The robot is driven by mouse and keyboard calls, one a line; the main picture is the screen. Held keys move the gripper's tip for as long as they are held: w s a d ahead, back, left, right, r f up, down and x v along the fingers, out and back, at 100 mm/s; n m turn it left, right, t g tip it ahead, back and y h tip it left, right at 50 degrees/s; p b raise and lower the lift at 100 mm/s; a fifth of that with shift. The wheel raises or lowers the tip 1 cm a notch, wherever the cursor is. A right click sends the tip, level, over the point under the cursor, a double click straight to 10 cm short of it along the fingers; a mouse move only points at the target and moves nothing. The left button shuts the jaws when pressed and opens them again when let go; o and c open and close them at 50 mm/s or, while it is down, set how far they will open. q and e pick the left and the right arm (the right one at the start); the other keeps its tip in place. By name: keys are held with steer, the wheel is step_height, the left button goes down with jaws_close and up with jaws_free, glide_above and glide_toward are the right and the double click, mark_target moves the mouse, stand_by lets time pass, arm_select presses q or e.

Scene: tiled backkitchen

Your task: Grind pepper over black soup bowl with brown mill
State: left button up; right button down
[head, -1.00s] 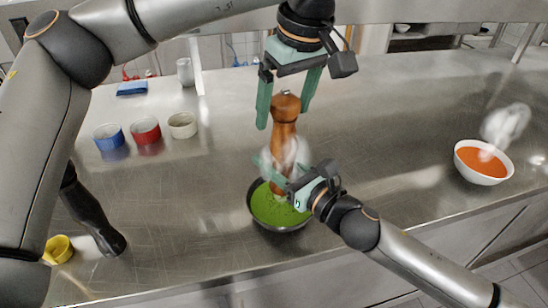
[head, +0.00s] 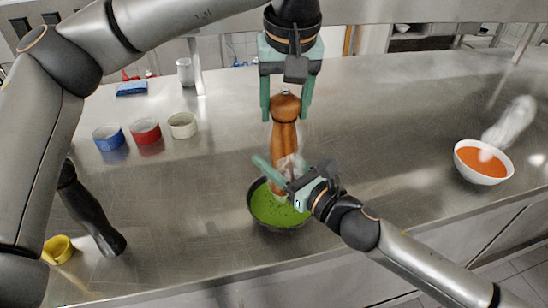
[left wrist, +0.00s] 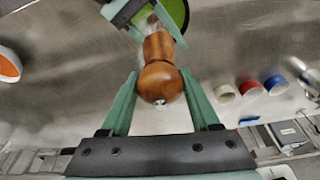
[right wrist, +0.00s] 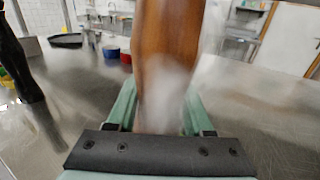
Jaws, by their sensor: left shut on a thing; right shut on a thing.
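The brown wooden pepper mill (head: 284,137) stands upright above the black soup bowl (head: 252,212), which holds green soup with dark specks. My left gripper (head: 286,110) comes from above and is shut on the mill's round head; this head also shows between its fingers in the left wrist view (left wrist: 160,84). My right gripper (head: 280,176) is shut on the lower body of the mill, just over the bowl. In the right wrist view the mill body (right wrist: 168,50) stands between the fingers. Whitish steam blurs the mill's lower end.
A white bowl (head: 483,178) of orange soup steams at the right. Blue (head: 109,139), red (head: 146,132) and cream (head: 183,126) small pots stand at the left. A black mill (head: 90,218) and a yellow pot (head: 58,250) are at the front left. The counter between is clear.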

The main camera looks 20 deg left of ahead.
arm_select(q)
steer(key=shift+m, duration=1.2)
steer(key=m+h, duration=0.1)
steer(key=m, duration=0.1)
steer(key=shift+m, duration=0.4)
steer(key=m+h, duration=0.1)
steer(key=m, duration=0.4)
steer(key=o, duration=1.1)
steer(key=shift+r, duration=0.1)
